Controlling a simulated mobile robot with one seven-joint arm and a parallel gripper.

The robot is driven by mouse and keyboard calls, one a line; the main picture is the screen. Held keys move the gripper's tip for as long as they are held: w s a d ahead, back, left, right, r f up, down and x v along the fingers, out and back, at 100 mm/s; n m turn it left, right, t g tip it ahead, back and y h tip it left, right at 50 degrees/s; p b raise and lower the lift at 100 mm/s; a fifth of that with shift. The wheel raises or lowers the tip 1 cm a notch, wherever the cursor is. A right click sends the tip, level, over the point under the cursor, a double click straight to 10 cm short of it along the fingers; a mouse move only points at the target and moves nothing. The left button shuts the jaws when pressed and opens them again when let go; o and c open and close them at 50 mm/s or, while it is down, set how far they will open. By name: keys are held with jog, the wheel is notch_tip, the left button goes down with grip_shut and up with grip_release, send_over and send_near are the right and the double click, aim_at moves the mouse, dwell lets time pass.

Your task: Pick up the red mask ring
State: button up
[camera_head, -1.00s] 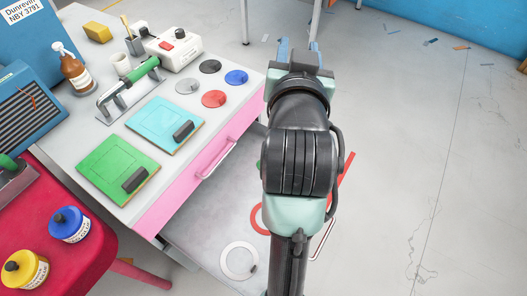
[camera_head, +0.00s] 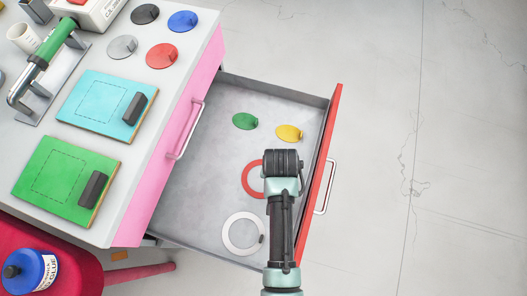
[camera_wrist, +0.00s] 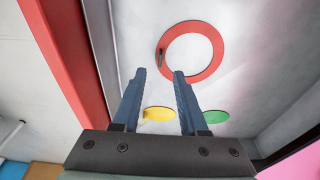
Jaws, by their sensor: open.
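The red mask ring (camera_head: 246,180) lies flat on the floor of the open drawer, partly hidden by my arm in the head view. In the wrist view the whole red ring (camera_wrist: 219,50) shows, with a small dark tab on its left side. My gripper (camera_wrist: 160,72) is open and empty, its two blue fingers pointing toward the ring. The fingertips appear just below the ring's lower left in the wrist view; I cannot tell their height above it. In the head view the fingers are hidden behind my arm.
The drawer (camera_head: 206,146) also holds a white ring (camera_head: 230,243), a green disc (camera_head: 245,121) and a yellow disc (camera_head: 288,132). Its red front (camera_head: 331,130) stands right of my arm. The worktop with boards and discs is to the left. Open floor lies at right.

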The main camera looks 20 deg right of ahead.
jog(key=f, duration=0.2)
jog(key=f+b, duration=0.1)
jog(key=f, duration=0.3)
jog(key=shift+w+d+f+b, duration=0.2)
jog(key=shift+w+d+b, duration=0.1)
jog(key=shift+w+b, duration=0.1)
grip_shut()
